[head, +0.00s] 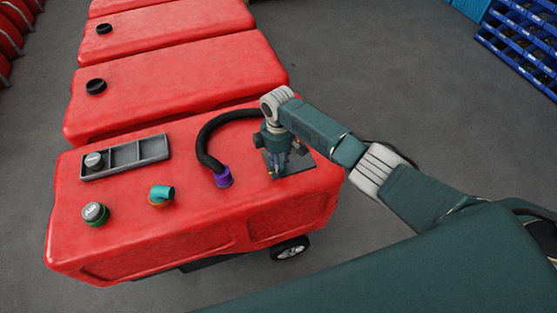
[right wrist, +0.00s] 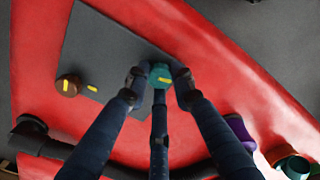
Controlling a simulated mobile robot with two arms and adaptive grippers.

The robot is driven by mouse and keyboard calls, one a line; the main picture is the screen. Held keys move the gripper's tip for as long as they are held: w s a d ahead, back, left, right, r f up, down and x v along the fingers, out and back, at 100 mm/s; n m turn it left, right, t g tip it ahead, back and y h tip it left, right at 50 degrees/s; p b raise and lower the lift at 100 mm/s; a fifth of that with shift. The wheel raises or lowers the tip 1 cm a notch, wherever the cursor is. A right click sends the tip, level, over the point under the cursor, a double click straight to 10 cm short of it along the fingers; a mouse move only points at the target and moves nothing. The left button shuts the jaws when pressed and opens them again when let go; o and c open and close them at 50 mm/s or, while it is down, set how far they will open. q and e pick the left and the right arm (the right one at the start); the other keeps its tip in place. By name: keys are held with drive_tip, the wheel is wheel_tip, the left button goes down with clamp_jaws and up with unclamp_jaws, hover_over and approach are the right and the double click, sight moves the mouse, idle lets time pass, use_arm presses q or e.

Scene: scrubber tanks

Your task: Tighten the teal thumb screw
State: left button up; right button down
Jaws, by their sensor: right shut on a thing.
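The teal thumb screw (right wrist: 160,72) has a yellow mark on its top and stands over a dark grey plate (right wrist: 105,42) in the right wrist view. My right gripper (right wrist: 158,84) is shut on it, with fingers on both sides and a third finger below. In the head view my right gripper (head: 278,170) points down at the same plate (head: 302,162) on the red tank (head: 130,236), and hides the screw there. A brown screw (right wrist: 68,86) with a yellow mark sits on the plate, apart from the fingers. My left gripper is not in view.
A black hose (head: 204,140) with a purple end (head: 223,178) curves beside my right gripper. A teal and orange elbow fitting (head: 160,196), a green-based cap (head: 95,213) and a grey tray (head: 128,156) are further left. More red tanks (head: 185,80) stand behind.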

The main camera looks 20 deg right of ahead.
drive_tip(key=shift+w+a+r+m+p, duration=0.1)
drive_tip(key=shift+m+p, duration=0.15)
drive_tip(key=shift+m, duration=0.35)
drive_tip(key=shift+w+a+r+m+p, duration=0.1)
drive_tip(key=shift+m+p, duration=0.15)
drive_tip(key=shift+m, duration=0.35)
drive_tip(key=shift+d+m, duration=0.1)
drive_tip(key=shift+m, duration=0.2)
drive_tip(key=shift+w+r, duration=0.1)
drive_tip(key=c, duration=1.6)
unclamp_jaws()
drive_tip(key=shift+o, duration=0.7)
drive_tip(key=shift+s, duration=0.2)
wheel_tip(320, 180, up, 12)
